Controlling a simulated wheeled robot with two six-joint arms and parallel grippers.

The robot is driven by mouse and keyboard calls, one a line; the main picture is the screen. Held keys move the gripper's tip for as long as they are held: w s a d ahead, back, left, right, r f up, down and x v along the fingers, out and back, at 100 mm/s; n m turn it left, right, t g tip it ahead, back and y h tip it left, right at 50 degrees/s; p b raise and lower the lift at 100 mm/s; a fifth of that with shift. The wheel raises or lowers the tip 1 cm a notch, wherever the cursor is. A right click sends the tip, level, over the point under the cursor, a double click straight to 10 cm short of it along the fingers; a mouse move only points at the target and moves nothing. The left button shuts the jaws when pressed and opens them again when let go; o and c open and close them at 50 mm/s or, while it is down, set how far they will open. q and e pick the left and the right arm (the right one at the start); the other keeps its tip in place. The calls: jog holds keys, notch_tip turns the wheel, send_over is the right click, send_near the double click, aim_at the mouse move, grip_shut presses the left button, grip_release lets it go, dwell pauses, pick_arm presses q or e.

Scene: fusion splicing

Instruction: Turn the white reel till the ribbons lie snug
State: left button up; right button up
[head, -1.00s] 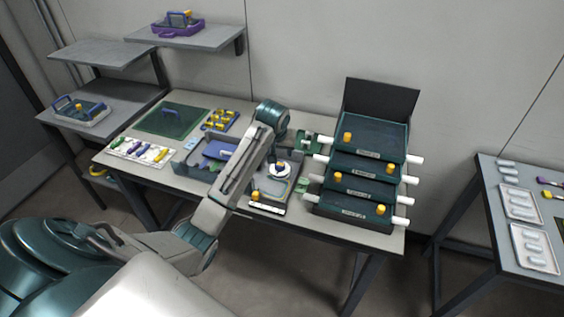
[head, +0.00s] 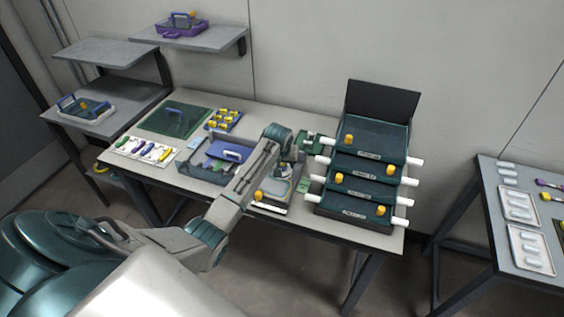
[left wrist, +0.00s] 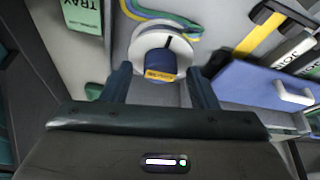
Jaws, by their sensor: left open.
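The white reel (left wrist: 164,43) shows in the left wrist view, with a black mark on its top face and a yellow label on its near side. Coloured ribbons (left wrist: 195,20), yellow, green and blue, curve beside and behind it. My left gripper (left wrist: 158,72) is open, with one dark finger on each side of the reel's near part. I cannot tell whether the fingers touch it. In the head view my left arm covers most of the reel. My right gripper is not in view.
A green TRAY card (left wrist: 82,14) lies left of the reel in the wrist view, and a blue tray part (left wrist: 255,85) is at its right. In the head view, stacked dark drawers (head: 365,170) stand close to the right of my arm. A green mat (head: 175,117) lies at the back left.

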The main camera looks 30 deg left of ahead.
pick_arm(q)
jog(key=shift+c, duration=0.2)
jog(key=c, duration=0.9)
jog(key=shift+c, duration=0.2)
